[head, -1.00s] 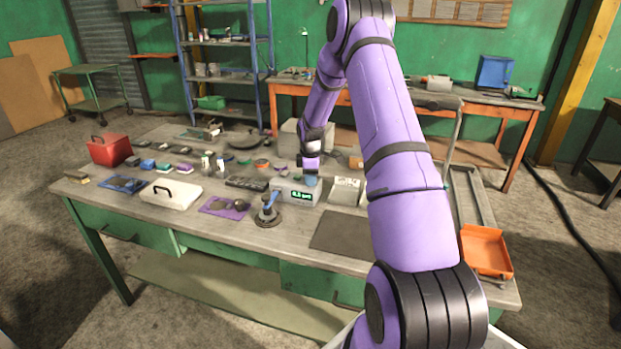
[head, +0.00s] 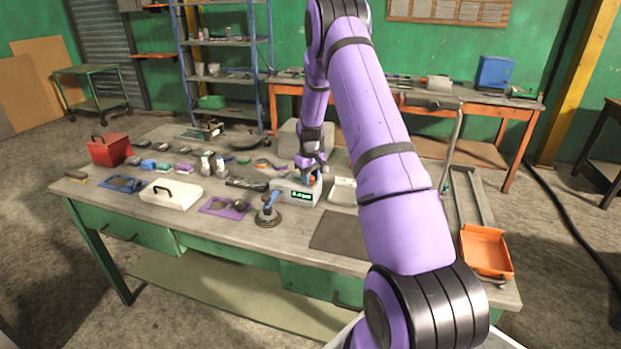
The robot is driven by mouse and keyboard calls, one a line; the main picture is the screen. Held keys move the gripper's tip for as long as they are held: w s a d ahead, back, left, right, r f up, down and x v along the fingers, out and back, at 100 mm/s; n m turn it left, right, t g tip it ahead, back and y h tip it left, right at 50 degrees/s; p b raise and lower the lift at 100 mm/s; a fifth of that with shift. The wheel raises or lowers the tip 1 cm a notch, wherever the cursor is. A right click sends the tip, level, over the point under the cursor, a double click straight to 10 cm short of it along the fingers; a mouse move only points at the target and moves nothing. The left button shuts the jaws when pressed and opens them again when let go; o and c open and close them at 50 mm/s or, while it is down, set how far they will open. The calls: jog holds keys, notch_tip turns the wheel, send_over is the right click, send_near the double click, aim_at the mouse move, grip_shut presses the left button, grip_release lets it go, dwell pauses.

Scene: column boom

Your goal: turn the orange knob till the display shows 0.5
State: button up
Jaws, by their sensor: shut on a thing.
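The display box (head: 283,190) is a pale grey box near the middle of the bench. Its front has a dark display (head: 301,196) with small green characters, too small to read surely. My gripper (head: 309,179) points down at the top of the box and is shut on the orange knob. Only a little orange shows between the fingers; the fingers hide most of the knob, so its turn angle cannot be told.
The grey workbench (head: 270,248) holds a sander (head: 268,211) just left of the box, a white case (head: 171,194), a red toolbox (head: 109,150) and several small items. A dark mat (head: 338,234) lies in front. An orange tray (head: 485,250) is at the right.

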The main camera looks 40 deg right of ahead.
jog(key=m, duration=0.5)
jog(key=shift+m, duration=0.3)
dwell(0.4)
jog(key=o, duration=0.9)
notch_tip(320, 180, up, 11)
jog(key=shift+w+a+f, duration=0.1)
dwell(0.4)
